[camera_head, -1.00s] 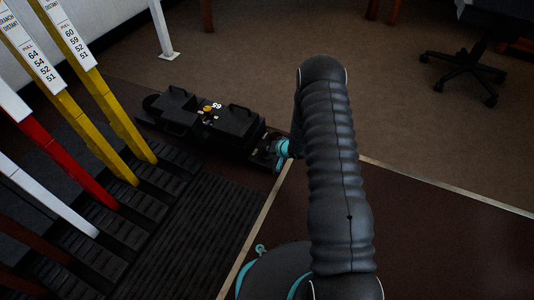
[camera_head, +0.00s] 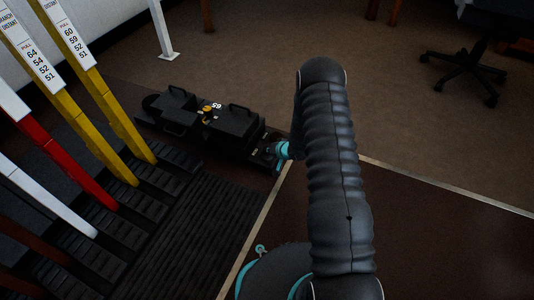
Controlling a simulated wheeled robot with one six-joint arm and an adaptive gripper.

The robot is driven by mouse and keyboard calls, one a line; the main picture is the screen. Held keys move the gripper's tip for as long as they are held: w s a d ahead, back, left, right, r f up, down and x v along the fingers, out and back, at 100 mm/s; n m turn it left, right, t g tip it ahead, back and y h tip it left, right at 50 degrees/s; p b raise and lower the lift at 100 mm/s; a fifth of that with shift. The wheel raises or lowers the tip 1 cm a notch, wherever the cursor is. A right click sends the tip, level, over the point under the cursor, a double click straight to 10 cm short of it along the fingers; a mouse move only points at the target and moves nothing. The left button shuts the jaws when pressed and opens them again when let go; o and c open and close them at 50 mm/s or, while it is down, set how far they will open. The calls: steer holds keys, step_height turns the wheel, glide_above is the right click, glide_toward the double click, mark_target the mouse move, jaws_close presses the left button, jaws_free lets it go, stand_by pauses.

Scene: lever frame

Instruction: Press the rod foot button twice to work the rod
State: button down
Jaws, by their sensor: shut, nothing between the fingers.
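A low black floor unit (camera_head: 232,124) lies beyond the lever frame, with black handles on top. It bears a small orange-yellow knob (camera_head: 207,110) and a white tag reading 65. My arm reaches across the picture and bends down to the unit's right end. My gripper (camera_head: 269,151) is small and dark there, beside the teal wrist part, low over the end of the unit. It is shut and empty. The rod foot button cannot be made out clearly at that end, and I cannot tell whether my gripper touches it.
Yellow, red and white levers (camera_head: 70,160) stand in the black lever frame at the left. A ribbed black tread (camera_head: 190,240) lies in front. A white post (camera_head: 161,30) stands behind the unit. An office chair (camera_head: 465,65) is at the upper right. Brown floor between is clear.

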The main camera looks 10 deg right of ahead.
steer(key=shift+s, duration=0.1)
stand_by(0.3)
steer(key=shift+r+p, duration=0.95)
steer(key=shift+r, duration=0.2)
step_height(320, 180, up, 5)
steer(key=p, duration=0.3)
steer(key=shift+p, duration=0.35)
stand_by(0.4)
